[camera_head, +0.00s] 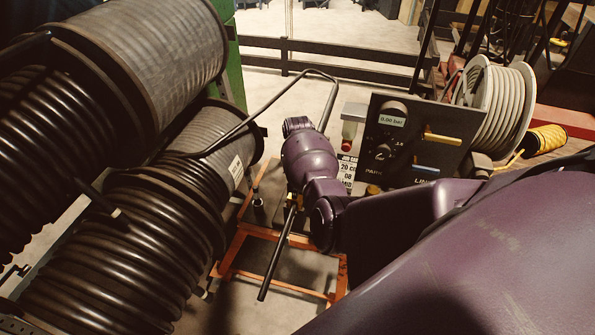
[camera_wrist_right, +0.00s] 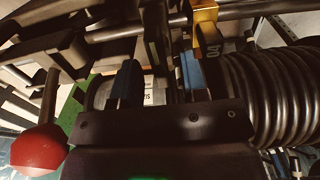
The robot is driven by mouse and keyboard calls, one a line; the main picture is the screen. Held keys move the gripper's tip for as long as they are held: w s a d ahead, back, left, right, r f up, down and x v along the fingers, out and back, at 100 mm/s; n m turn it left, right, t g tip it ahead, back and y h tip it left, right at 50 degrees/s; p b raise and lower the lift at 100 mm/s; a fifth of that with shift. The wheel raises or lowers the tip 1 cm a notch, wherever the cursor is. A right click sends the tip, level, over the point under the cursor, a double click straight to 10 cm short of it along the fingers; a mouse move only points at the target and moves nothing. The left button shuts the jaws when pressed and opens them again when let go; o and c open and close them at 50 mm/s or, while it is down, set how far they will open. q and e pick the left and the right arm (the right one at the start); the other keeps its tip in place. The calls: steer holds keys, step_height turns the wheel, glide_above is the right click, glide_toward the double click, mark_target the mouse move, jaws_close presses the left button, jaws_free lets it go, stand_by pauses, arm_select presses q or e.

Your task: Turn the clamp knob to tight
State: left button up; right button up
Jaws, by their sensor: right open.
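My right arm reaches in from the right in the head view, its wrist above the orange-framed bench (camera_head: 280,285). In the wrist view my right gripper (camera_wrist_right: 158,75) is open, its two blue-padded fingers apart. A pale cylindrical part with a small label (camera_wrist_right: 153,92) shows behind and between the fingers; I cannot tell if they touch it. I cannot tell which part is the clamp knob. A dark control panel (camera_head: 405,112) with a 0.00 bar display, dark knobs, a yellow lever (camera_head: 442,136) and a blue lever (camera_head: 425,169) stands right of my wrist. My left gripper is out of view.
Large black hose reels (camera_head: 120,225) fill the left side. A pale hose reel (camera_head: 495,105) stands behind the panel. A long dark bar (camera_head: 278,255) slants over the bench. A red ball (camera_wrist_right: 40,150) and ribbed black hose (camera_wrist_right: 285,90) flank my gripper in the wrist view.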

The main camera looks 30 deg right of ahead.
jaws_close()
